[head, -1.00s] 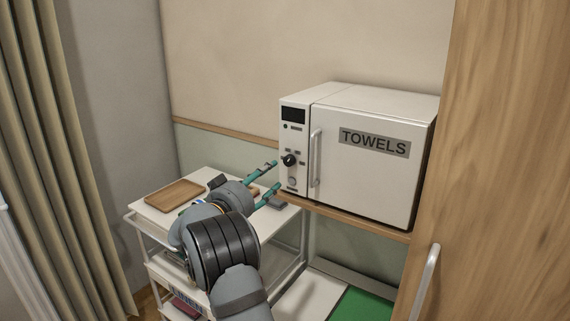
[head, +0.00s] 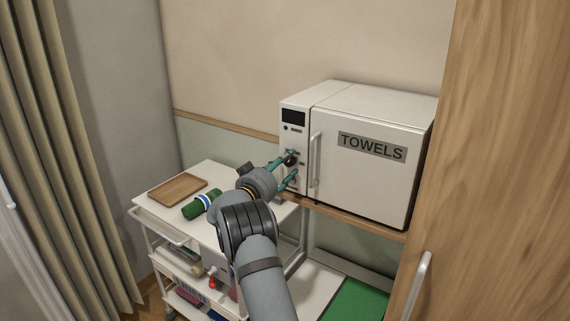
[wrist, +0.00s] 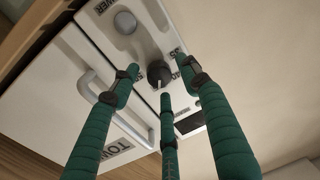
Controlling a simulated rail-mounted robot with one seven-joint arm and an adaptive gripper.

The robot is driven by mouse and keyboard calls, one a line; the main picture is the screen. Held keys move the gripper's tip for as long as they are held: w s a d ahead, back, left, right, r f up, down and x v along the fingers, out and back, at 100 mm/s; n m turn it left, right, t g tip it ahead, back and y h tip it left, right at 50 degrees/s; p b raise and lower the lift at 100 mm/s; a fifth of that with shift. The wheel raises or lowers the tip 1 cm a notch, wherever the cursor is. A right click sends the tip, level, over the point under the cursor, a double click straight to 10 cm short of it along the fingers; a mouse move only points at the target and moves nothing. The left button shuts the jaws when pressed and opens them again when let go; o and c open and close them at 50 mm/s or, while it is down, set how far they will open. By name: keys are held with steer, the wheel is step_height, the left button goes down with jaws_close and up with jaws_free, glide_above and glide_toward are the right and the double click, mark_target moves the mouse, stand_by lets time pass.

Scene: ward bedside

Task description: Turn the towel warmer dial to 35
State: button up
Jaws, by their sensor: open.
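The white towel warmer (head: 372,180) has a narrow control panel left of its door. Its round black dial (wrist: 159,73) shows in the wrist view, with a pale pointer mark toward the dark display side. Small printed labels surround the dial; a finger partly covers them and I cannot read them all. In the head view the dial (head: 290,159) is a dark knob behind my gripper. My gripper (head: 291,166) has teal fingers, open and spread around the dial at the panel. I see no clear contact with the dial.
A round grey button (wrist: 125,22) marked POWER sits beside the dial. The door handle (head: 315,160) stands out close right of the fingers. A white cart (head: 207,172) with a wooden tray (head: 177,188) and green roll (head: 200,205) stands left. A wooden cabinet (head: 490,150) is at right.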

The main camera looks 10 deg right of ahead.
steer(key=shift+c, duration=1.3)
steer(key=c, duration=0.9)
